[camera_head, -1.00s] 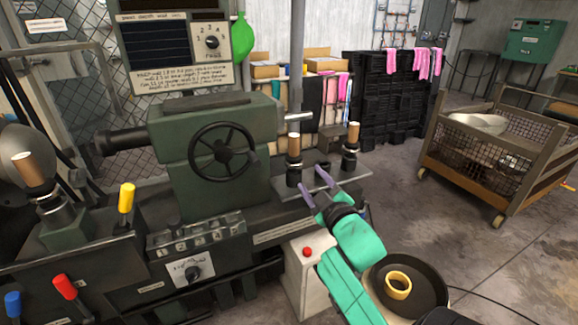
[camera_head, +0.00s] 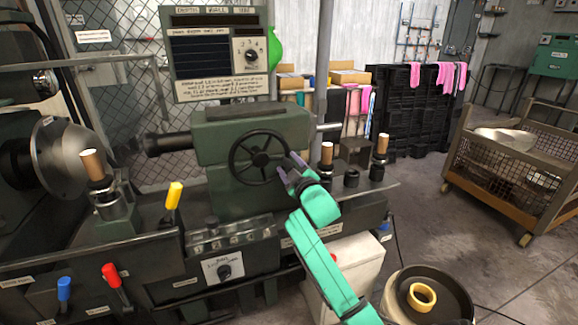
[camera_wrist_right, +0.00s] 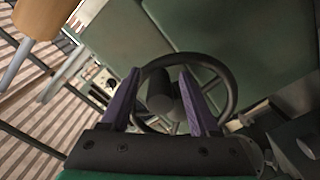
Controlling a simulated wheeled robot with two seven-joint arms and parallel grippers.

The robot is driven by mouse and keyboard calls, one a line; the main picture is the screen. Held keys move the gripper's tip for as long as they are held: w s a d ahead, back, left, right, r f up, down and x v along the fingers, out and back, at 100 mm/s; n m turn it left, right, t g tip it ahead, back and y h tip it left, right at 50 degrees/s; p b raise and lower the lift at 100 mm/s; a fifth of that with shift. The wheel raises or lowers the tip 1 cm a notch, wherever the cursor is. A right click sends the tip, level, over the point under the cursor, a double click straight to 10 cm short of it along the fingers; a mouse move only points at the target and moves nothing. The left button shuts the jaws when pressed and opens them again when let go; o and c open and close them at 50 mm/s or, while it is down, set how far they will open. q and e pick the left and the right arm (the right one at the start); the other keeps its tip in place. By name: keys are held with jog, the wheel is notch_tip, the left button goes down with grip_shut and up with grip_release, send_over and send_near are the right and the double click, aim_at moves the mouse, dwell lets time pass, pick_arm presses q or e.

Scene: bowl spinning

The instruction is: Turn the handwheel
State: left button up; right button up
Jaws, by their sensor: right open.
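The black handwheel (camera_head: 260,136) with spokes and a central hub is on the front of the green machine housing (camera_head: 218,192). In the right wrist view the handwheel (camera_wrist_right: 226,74) lies just ahead, with its hub seen between my fingers. My right gripper (camera_head: 288,172) has purple fingers and is at the lower right part of the wheel's rim. In the right wrist view the right gripper (camera_wrist_right: 158,88) is open, with nothing held. Whether a finger touches the rim cannot be told. My left gripper is not in view.
Wooden-handled tool posts (camera_head: 327,155) stand right of the wheel. A wire cart (camera_head: 510,165) is farther right.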

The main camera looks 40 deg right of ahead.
grip_shut()
dwell(1.3)
